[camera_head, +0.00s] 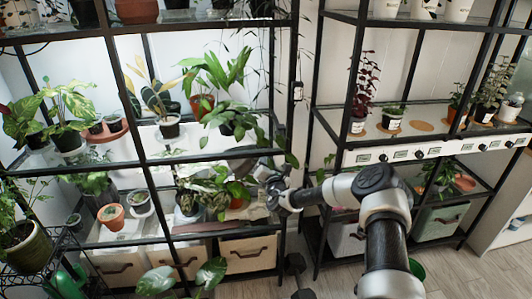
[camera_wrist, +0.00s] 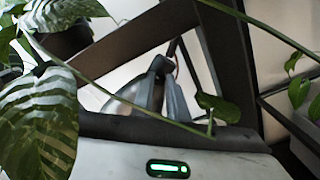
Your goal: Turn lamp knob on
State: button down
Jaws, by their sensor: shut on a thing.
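My gripper (camera_head: 264,173) reaches to the black upright of the left shelving unit, just below its middle shelf. In the wrist view my grey fingers (camera_wrist: 162,85) are closed together on a small dark piece (camera_wrist: 160,65) that appears to be the lamp knob. The fingers hide most of it, so I cannot tell its turn position. In the head view the knob is hidden behind my gripper and leaves. The left unit's shelves look brightly lit; which lamp belongs to this knob does not show.
Broad striped leaves (camera_wrist: 40,115) and a thin green stem (camera_wrist: 120,90) lie close around my gripper. A small box (camera_head: 298,92) is on the upright above. The right unit carries a white label strip (camera_head: 360,157) with black knobs.

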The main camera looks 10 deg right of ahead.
jog(key=m+p, duration=0.4)
jog(key=m, duration=0.9)
jog(key=shift+a, duration=0.1)
jog(key=shift+f+m, duration=0.1)
jog(key=shift+m, duration=0.2)
jog(key=c, duration=1.7)
grip_release()
jog(key=shift+c, duration=0.2)
jog(key=s+p, duration=0.2)
jog(key=s, duration=1.5)
jog(key=shift+s+f+p, duration=0.2)
jog(key=shift+s+p, duration=0.05)
jog(key=shift+p, duration=0.15)
